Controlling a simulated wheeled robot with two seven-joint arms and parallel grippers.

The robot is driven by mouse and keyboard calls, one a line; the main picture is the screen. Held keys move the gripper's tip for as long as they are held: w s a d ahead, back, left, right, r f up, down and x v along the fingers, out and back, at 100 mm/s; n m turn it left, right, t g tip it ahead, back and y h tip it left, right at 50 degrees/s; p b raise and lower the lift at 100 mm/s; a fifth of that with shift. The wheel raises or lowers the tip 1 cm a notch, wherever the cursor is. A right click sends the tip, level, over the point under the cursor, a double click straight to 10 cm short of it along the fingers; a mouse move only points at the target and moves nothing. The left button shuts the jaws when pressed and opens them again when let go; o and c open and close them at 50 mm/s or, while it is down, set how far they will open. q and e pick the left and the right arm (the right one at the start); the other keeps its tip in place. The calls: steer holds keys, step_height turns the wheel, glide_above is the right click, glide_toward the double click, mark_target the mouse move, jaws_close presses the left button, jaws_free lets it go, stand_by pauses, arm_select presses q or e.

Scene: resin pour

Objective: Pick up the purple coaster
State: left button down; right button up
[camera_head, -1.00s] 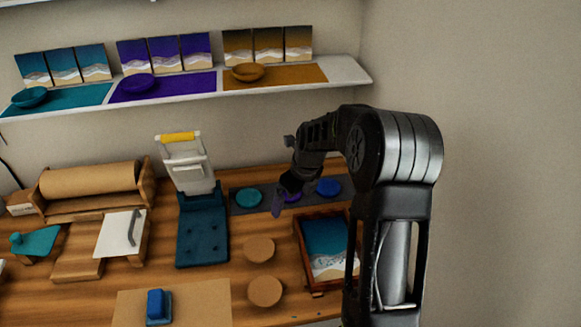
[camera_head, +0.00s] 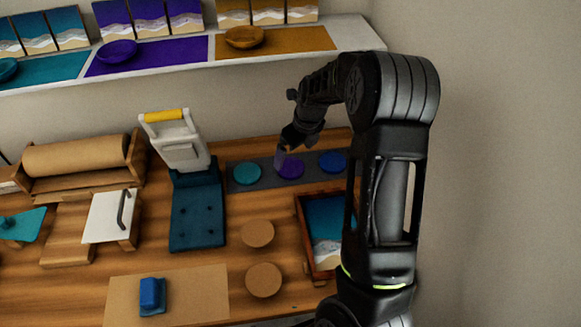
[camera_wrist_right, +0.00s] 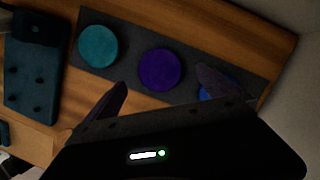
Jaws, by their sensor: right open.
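The purple coaster (camera_head: 291,168) lies on a dark grey strip (camera_head: 268,183), between a teal coaster (camera_head: 247,174) and a blue coaster (camera_head: 333,162). In the right wrist view the purple coaster (camera_wrist_right: 160,69) lies beyond the fingertips, roughly between them, with clear space around it. My right gripper (camera_head: 288,155) is above and behind the strip at the purple coaster; in its wrist view the right gripper (camera_wrist_right: 162,90) is open and empty. One finger partly covers the blue coaster (camera_wrist_right: 222,88) there. My left gripper is not in view.
A dark blue press-like device (camera_head: 198,218) with a raised white head stands left of the strip. A framed wave picture (camera_head: 326,235) lies at the right, near my right arm. Two round tan discs (camera_head: 257,233) lie in front. A shelf (camera_head: 345,36) runs above.

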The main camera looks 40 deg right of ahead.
mark_target(290, 167)
steer(key=shift+w+f, duration=0.1)
steer(key=shift+f, duration=0.05)
steer(key=shift+s+p+x, duration=0.15)
steer(key=shift+p+x, duration=0.2)
steer(key=shift+x, duration=1)
steer(key=shift+s+p+x, duration=0.15)
steer(key=shift+p+x, duration=0.15)
steer(key=shift+x, duration=1)
steer(key=shift+a, duration=0.1)
steer(key=c, duration=1.5)
steer(key=shift+o, duration=0.2)
